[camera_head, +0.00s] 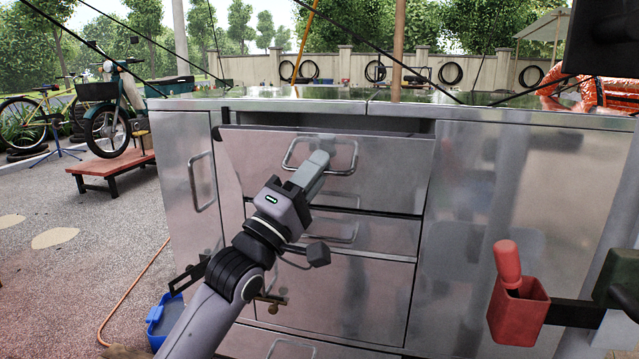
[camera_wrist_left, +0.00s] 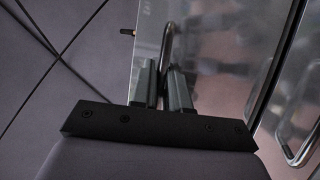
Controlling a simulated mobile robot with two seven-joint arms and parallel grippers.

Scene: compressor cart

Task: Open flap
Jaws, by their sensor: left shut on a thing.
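The flap (camera_head: 385,170) is the wide metal panel at the top of the cart's front. Its upper edge stands out from the cart, with a dark gap behind it under the worktop. A looped metal handle (camera_head: 352,158) is on its face. My left gripper (camera_head: 320,160) is at the handle's left part. In the left wrist view, the two fingers (camera_wrist_left: 164,88) are shut around the handle bar (camera_wrist_left: 167,42). The fingertips hide part of the bar. My right gripper is not seen.
Drawers (camera_head: 345,230) with handles lie below the flap, partly behind my left arm. A side door (camera_head: 185,175) is at left. A red holder (camera_head: 518,310) with a red-handled tool projects at front right. A blue bin (camera_head: 158,322) is low at left.

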